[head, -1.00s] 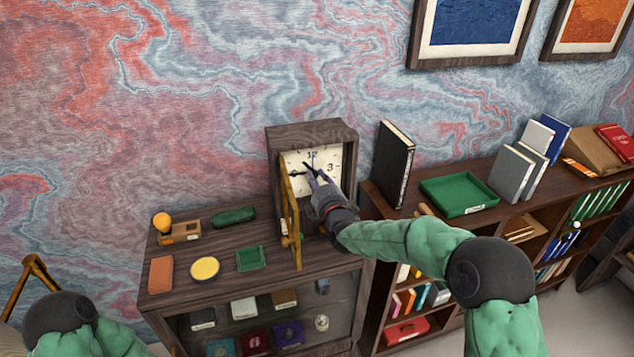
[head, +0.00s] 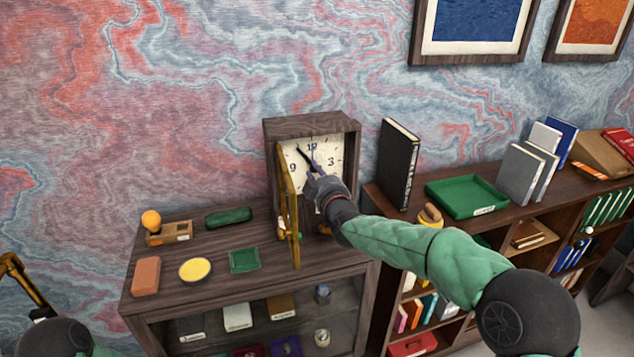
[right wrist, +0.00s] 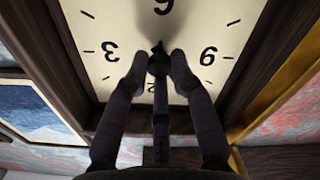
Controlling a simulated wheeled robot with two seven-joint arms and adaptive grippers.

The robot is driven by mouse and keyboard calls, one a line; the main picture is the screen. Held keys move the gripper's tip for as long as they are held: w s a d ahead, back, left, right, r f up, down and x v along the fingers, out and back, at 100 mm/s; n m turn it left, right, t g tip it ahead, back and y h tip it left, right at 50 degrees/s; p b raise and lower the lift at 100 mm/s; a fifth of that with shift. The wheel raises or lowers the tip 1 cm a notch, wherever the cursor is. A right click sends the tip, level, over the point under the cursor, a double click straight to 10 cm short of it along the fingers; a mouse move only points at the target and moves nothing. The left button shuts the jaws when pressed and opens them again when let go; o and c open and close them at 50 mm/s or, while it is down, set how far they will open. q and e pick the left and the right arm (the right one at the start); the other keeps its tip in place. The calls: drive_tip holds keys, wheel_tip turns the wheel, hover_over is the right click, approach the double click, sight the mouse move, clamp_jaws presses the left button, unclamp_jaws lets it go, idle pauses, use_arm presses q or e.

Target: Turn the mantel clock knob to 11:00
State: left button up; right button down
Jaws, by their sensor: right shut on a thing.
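The mantel clock (head: 342,128) has a dark wooden case and a cream dial (head: 295,179). It stands on the right side of the cabinet top, its gold-framed door (head: 296,240) swung open to the left. A dark hand points to the upper left, near 11, and a thin blue hand points up near 12. My right gripper (head: 314,174) reaches the dial's centre. In the right wrist view the dial is upside down, and my right gripper (right wrist: 158,66) is shut on the small dark knob (right wrist: 157,61), partly hidden between the fingertips. My left gripper is out of view.
A black book (head: 397,165) stands close right of the clock.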

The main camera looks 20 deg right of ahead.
drive_tip(key=m+b, duration=0.3)
drive_tip(key=m, duration=0.1)
drive_tip(key=shift+f, duration=0.15)
drive_tip(key=shift+m+b, duration=0.75)
drive_tip(key=shift+m, duration=0.55)
drive_tip(key=c, duration=1.1)
unclamp_jaws()
drive_tip(key=shift+o, duration=0.2)
drive_tip(key=shift+s, duration=0.1)
drive_tip(key=s, duration=1.1)
drive_tip(key=shift+s+d, duration=0.2)
drive_tip(key=shift+s, duration=0.2)
